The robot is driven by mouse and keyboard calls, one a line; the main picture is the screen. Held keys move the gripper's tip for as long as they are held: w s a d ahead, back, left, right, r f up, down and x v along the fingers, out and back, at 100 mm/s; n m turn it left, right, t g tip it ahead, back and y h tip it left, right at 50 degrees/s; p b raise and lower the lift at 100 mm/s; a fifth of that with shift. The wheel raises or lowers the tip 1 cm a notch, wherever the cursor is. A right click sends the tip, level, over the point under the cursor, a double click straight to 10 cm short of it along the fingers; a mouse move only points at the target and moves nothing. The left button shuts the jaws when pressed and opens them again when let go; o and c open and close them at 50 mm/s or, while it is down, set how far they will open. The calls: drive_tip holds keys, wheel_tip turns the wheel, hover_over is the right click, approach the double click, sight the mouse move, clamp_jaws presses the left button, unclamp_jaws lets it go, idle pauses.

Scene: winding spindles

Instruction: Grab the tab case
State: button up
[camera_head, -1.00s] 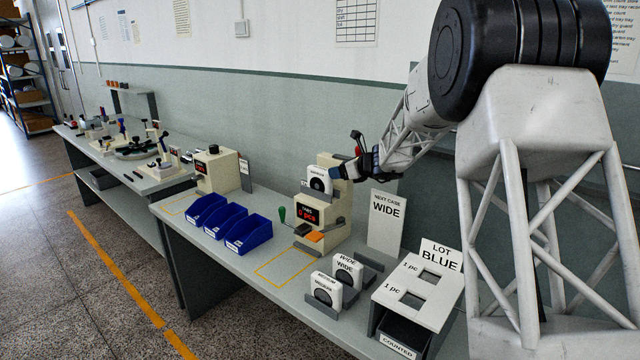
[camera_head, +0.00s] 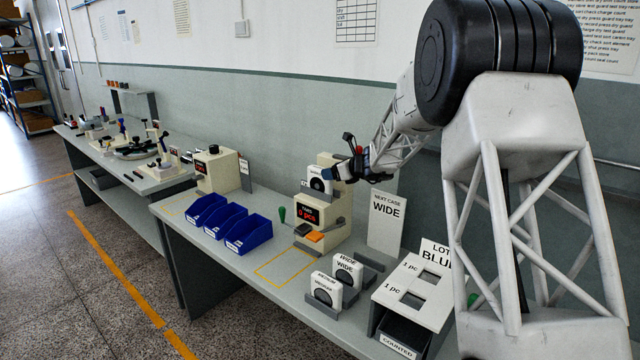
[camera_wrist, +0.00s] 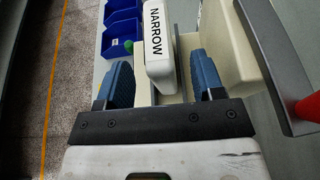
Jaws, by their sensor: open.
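A white tab case (camera_head: 318,184) with a dark round window sits at the top front of the cream tab machine (camera_head: 335,208). In the wrist view this case (camera_wrist: 158,58) reads NARROW. My gripper (camera_wrist: 160,75) is open, with one blue finger on each side of the case. A gap shows on the left; the right finger is closer, and I cannot tell whether it touches. In the head view my gripper (camera_head: 345,172) is just right of the case. Two more white cases, WIDE (camera_head: 347,272) and MEDIUM (camera_head: 325,290), stand in grey holders on the bench.
A sign reading NEXT CASE WIDE (camera_head: 384,222) stands right of the machine. Blue bins (camera_head: 225,224) stand to its left, with a green-knobbed lever (camera_head: 283,214) nearby. The counted box (camera_head: 414,300) is at the front right. A yellow-outlined bench area (camera_head: 284,266) is clear.

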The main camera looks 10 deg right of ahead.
sight(320, 182)
drive_tip(key=shift+x, duration=2.3)
drive_tip(key=shift+f, duration=0.1)
drive_tip(key=c, duration=1.1)
